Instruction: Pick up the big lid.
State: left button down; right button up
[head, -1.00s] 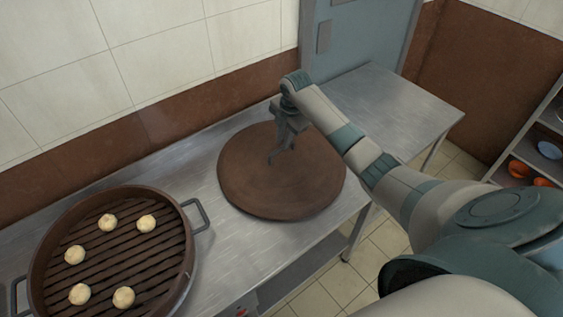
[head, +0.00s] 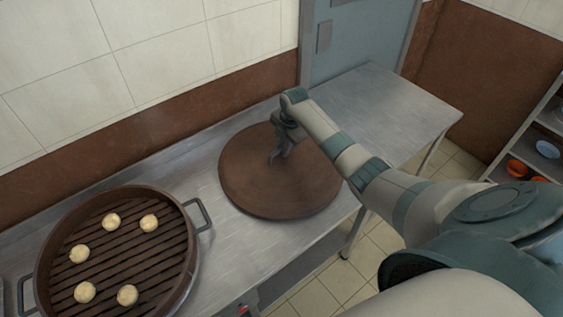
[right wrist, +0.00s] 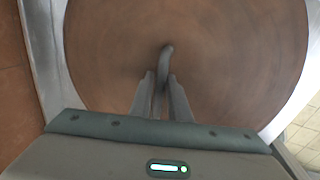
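The big lid (head: 262,192) is a wide, round brown disc lying on the steel table. Its grey curved handle (right wrist: 167,56) rises at its middle. My right gripper (head: 276,158) reaches down over the lid's middle. In the right wrist view my right gripper (right wrist: 161,78) has its two fingers close together, one on each side of the handle, and looks shut on it. The lid looks flat on the table, with no clear gap under it. My left gripper is not in view.
A round brown steamer pot (head: 183,262) with side handles and several pale buns stands left of the lid. The steel table (head: 385,98) is bare to the right. A tiled wall (head: 160,50) runs behind, and a shelf (head: 538,130) stands at the far right.

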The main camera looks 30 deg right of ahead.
grip_shut()
jog(key=shift+r, duration=0.15)
dwell(1.4)
